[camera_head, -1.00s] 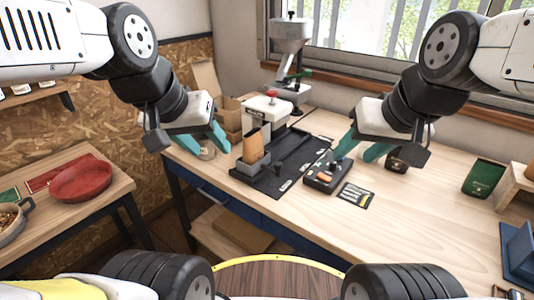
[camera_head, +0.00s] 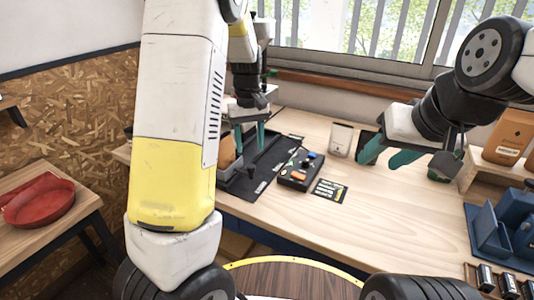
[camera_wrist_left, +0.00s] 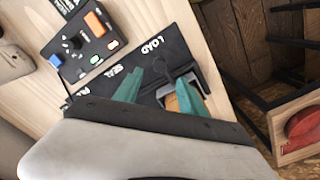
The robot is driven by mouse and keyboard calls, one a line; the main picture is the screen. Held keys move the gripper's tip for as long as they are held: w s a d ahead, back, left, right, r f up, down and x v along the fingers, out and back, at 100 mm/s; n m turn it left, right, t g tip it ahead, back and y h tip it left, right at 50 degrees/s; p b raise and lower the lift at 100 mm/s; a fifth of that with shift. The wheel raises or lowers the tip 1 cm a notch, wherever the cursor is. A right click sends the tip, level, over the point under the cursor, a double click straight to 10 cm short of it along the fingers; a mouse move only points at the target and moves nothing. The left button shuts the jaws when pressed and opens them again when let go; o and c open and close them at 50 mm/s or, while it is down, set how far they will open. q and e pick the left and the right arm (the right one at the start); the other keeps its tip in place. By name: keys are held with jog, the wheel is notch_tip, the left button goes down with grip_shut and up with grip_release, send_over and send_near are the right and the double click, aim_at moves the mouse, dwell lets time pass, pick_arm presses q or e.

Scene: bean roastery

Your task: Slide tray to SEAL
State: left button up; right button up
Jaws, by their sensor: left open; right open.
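The dark tray (camera_head: 229,172) holds a brown kraft pouch (camera_head: 227,150) and stands at the near-left end of the black track (camera_head: 268,162), partly hidden behind my left arm. In the left wrist view the tray (camera_wrist_left: 183,76) is beside the LOAD label, with the SEAL label (camera_wrist_left: 117,70) further along the track. My left gripper (camera_head: 250,138) is open over the track beside the tray; its fingers (camera_wrist_left: 158,92) also show in the left wrist view, with the pouch's top near the right finger. I cannot tell whether they touch. My right gripper (camera_head: 387,154) is open and empty above the bench.
A white pouch (camera_head: 341,138) stands near my right gripper. A blue stand (camera_head: 505,225) is at the right. The front bench middle is clear.

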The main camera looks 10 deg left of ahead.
aim_at(251, 166)
pick_arm(q)
notch_tip(251, 166, down, 8)
jog(key=shift+r, duration=0.1)
dwell(0.4)
jog(key=shift+c, duration=0.2)
grip_shut()
jog(key=shift+w, duration=0.1)
dwell(1.0)
